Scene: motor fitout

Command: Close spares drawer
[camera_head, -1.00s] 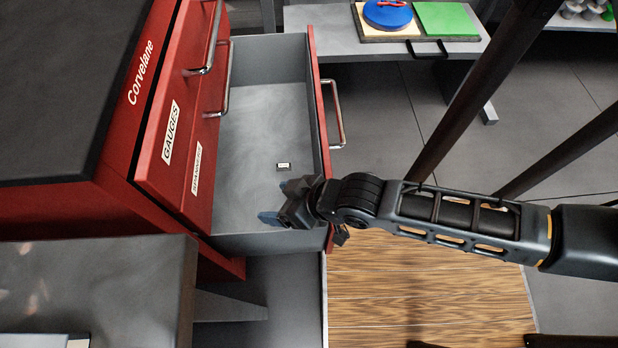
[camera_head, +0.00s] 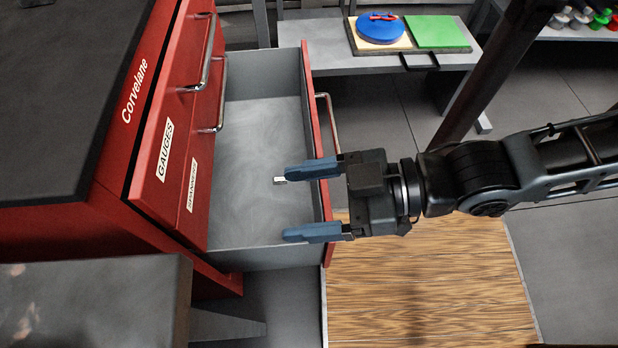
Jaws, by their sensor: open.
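The open drawer (camera_head: 262,130) juts out to the right from the red cabinet (camera_head: 60,235). It has grey walls, a red front and a chrome bar handle (camera_head: 329,122) on its outer face. A small pale item (camera_head: 280,181) lies on its floor. My gripper (camera_head: 298,202) is open and empty. Its two blue fingers point left, over the drawer's front panel near the end closer to me. The gripper body hides part of that panel. I cannot tell whether the fingers touch it, and no label on this drawer is visible.
Shut drawers labelled GAUGES (camera_head: 165,150) and SPANNERS (camera_head: 192,186) are beside the open one. A low table (camera_head: 300,65) with a blue disc (camera_head: 380,28) and a green panel (camera_head: 438,32) stands behind. A grey bench (camera_head: 95,300) is at lower left. The wooden floor mat (camera_head: 430,290) is clear.

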